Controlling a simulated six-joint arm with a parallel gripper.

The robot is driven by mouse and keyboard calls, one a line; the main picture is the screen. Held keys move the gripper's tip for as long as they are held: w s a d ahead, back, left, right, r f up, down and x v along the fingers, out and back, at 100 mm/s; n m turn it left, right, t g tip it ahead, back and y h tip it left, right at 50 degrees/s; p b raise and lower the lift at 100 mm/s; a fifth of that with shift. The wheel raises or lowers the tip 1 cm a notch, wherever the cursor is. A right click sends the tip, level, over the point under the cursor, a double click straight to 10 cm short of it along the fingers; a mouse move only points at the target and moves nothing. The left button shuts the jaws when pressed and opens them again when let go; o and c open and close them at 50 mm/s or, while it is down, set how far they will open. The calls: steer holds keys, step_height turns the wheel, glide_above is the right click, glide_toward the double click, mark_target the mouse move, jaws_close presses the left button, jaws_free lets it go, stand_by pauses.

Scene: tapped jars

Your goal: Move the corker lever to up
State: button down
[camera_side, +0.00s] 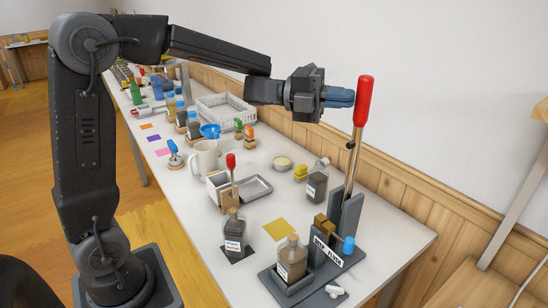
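The corker (345,222) stands at the near right end of the table, with a dark base and a dark upright post. Its lever has a red handle (364,101) on a thin metal rod, and it points up, tilted slightly right at the top. My gripper (350,97) has blue fingers and is level with the red handle, at its left side. The fingertips meet the handle's edge in this view; I cannot tell whether they touch it or sit behind it. The fingers look close together. A corked bottle (292,260) stands on the corker's base.
A small red-handled lever (231,162) rises by a grey tray (256,187). A white mug (204,158) and a white crate (226,108) are farther back. The wall runs behind the table.

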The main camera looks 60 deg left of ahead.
steer(key=shift+w+r, duration=0.15)
steer(key=s+a, duration=0.8)
steer(key=s, duration=0.2)
steer(key=shift+a, duration=0.35)
steer(key=w+r+n+t+y, duration=0.3)
steer(key=n+t+y, duration=0.45)
steer(key=n, duration=0.25)
steer(key=s+d+f+n+g+y, duration=0.2)
steer(key=s+f+n+g+y, duration=0.2)
steer(key=s+n, duration=0.5)
steer(key=s+d+f+n+g+y, duration=0.2)
steer(key=s+f+n+g+y, duration=0.1)
steer(key=s+f+n+g, duration=0.5)
step_height(320, 180, down, 2)
steer(key=s+n, duration=0.2)
steer(key=shift+d+f+n+y, duration=0.25)
steer(key=shift+d+n+y, duration=0.1)
steer(key=shift+d+n, duration=0.05)
steer(key=shift+g, duration=0.25)
